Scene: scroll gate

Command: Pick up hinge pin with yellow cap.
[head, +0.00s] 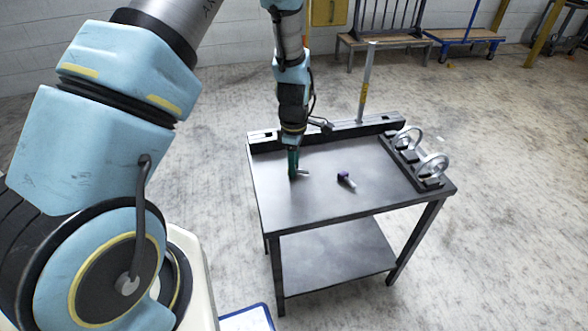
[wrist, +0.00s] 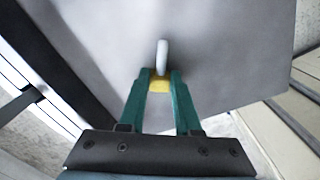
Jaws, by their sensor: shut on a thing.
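The hinge pin with the yellow cap (wrist: 159,85) is between the green fingers of my gripper (wrist: 160,88) in the wrist view. The fingers are shut on the yellow cap, and the pale pin shaft (wrist: 162,54) sticks out past the fingertips. In the head view my gripper (head: 293,171) points down at the left part of the grey table (head: 325,210). The light shaft shows to the right of the fingertips, and the cap is hidden by them. I cannot tell whether the pin touches the tabletop.
A second pin with a purple cap (head: 344,176) lies on the table to the right of my gripper. A dark block with metal rings (head: 430,165) stands at the right edge. A dark rail (head: 350,131) with an upright post (head: 366,85) runs along the back. The table front is clear.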

